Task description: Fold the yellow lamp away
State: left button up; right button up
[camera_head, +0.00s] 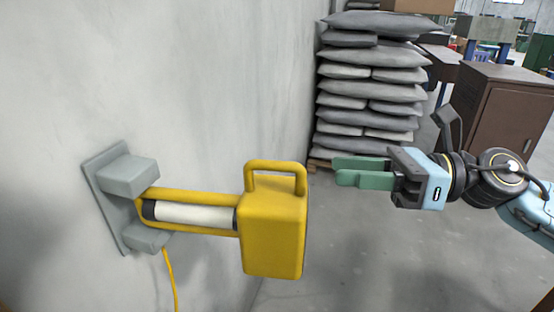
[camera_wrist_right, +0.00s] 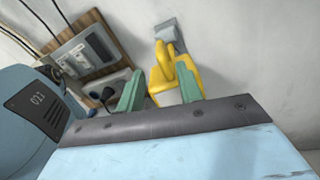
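The yellow lamp (camera_head: 272,235) sticks out from the wall on a yellow arm with a white tube (camera_head: 195,215) in it. The arm joins a grey wall bracket (camera_head: 128,176). A yellow handle loop (camera_head: 275,167) stands on top of the lamp's head. My right gripper (camera_head: 337,171) is to the right of the head, apart from it, with its green fingers pointing left. In the right wrist view the lamp (camera_wrist_right: 160,82) shows between and beyond the spread, empty fingers, with its bracket (camera_wrist_right: 166,30) above. My left gripper is not in view.
A yellow cord (camera_head: 170,275) hangs below the bracket along the grey wall (camera_head: 200,80). Stacked grey sacks (camera_head: 370,85) on a pallet and a brown cabinet (camera_head: 500,110) stand behind. The floor (camera_head: 400,260) right of the lamp looks clear. The wrist view shows a wall panel (camera_wrist_right: 85,50).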

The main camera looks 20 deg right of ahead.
aim_at(288, 164)
jog(key=p+x, duration=0.6)
jog(key=x, duration=0.3)
jog(key=shift+w+a+r, duration=0.1)
jog(key=shift+r, duration=0.1)
jog(key=shift+w+a+f+p, duration=0.1)
jog(key=shift+w+a+p, duration=0.05)
jog(key=shift+a+p, duration=0.15)
jog(key=shift+w+a+f+p, duration=0.1)
jog(key=shift+w+a+p, duration=0.05)
jog(key=shift+a, duration=0.25)
grip_shut()
